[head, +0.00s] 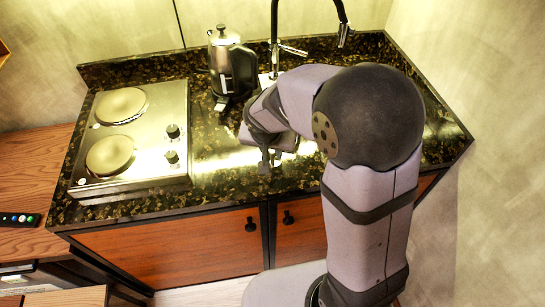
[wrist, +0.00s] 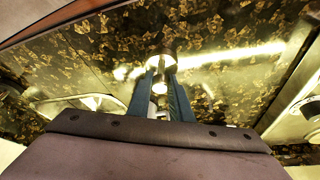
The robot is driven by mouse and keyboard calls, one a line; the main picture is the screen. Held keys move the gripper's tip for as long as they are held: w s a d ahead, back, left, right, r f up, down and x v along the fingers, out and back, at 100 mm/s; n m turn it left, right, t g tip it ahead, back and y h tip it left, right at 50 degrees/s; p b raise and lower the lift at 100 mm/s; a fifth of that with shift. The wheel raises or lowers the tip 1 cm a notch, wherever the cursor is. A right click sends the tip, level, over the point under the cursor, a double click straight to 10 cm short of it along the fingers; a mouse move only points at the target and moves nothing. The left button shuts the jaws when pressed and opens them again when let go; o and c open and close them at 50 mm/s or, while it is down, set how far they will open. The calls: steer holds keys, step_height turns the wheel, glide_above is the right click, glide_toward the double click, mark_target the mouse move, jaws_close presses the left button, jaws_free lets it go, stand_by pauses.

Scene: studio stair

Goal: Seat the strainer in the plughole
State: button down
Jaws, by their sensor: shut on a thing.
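My gripper (wrist: 161,78) is shut on the strainer (wrist: 160,57), a small round metal piece at the fingertips in the wrist view. Its narrower shiny part sits between the two blue-grey fingers. In the head view my gripper (head: 268,160) hangs over the speckled counter, right of the hotplate, and the strainer is too small to make out there. A pale metal edge, probably the sink's (wrist: 92,101), shows at the left in the wrist view, partly behind my wrist. The plughole cannot be seen in either view; my arm covers much of the counter's right side.
A two-ring hotplate (head: 135,140) is on the counter's left, also at the right edge of the wrist view (wrist: 300,105). A metal kettle (head: 232,65) stands at the back, next to a tall black tap (head: 274,30). Bare counter (head: 225,180) lies in front.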

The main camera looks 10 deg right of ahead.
steer(key=shift+r, duration=0.1)
step_height(320, 180, up, 10)
steer(key=shift+f+b, duration=0.1)
steer(key=shift+b, duration=0.25)
stand_by(0.4)
